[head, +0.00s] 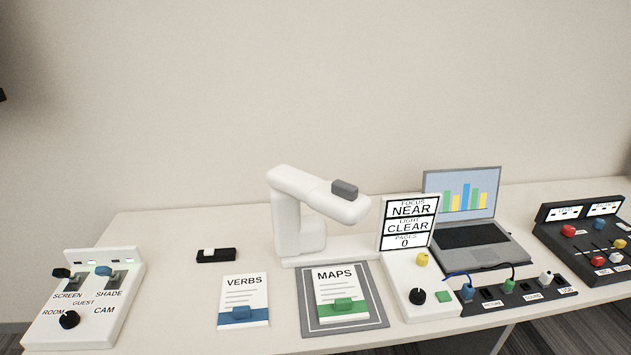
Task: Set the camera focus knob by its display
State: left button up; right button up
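The document camera (290,215) is white, with an arm reaching over a grey mat (376,312). Its control box (403,275) stands to the right, with a black round knob (417,297), a yellow knob (422,259) and a green button (443,297). The display (408,222) on the box reads FOCUS NEAR, LIGHT CLEAR, PAGES 0. The MAPS booklet (340,288), with a green clip, lies on the mat under the camera head. Which knob sets the focus is not readable. Neither of my grippers is in view.
The VERBS booklet (243,297) and a small black device (216,255) lie left of the mat. A switch panel (90,299) stands far left. A laptop (466,215), a cable strip (519,293) and a black mixer panel (592,242) fill the right side.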

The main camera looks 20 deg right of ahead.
aim_at(417, 296)
jog(key=z, duration=1.35)
